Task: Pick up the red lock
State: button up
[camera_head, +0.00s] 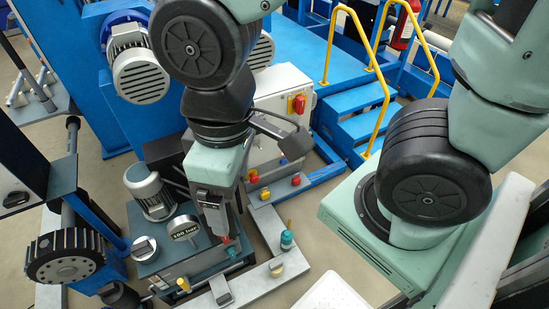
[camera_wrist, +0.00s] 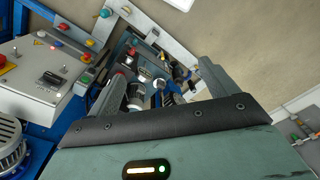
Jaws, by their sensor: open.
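A small red piece (camera_head: 226,240), which looks like the red lock, shows right at the lower tip of my gripper (camera_head: 220,226) in the head view. It is too small to make out its shape, and my fingers partly hide it. In the wrist view my gripper (camera_wrist: 160,76) has its two grey fingers spread apart. A small red spot (camera_wrist: 131,52) lies between them, farther off among the parts of the blue-grey unit. I cannot tell whether the fingers touch anything.
A gauge (camera_head: 184,228) and a motor (camera_head: 150,193) stand just left of my gripper. A control box (camera_head: 283,92) stands behind.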

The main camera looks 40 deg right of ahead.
aim_at(296, 181)
jog(key=l+u, duration=0.3)
jog(key=l, duration=1.7)
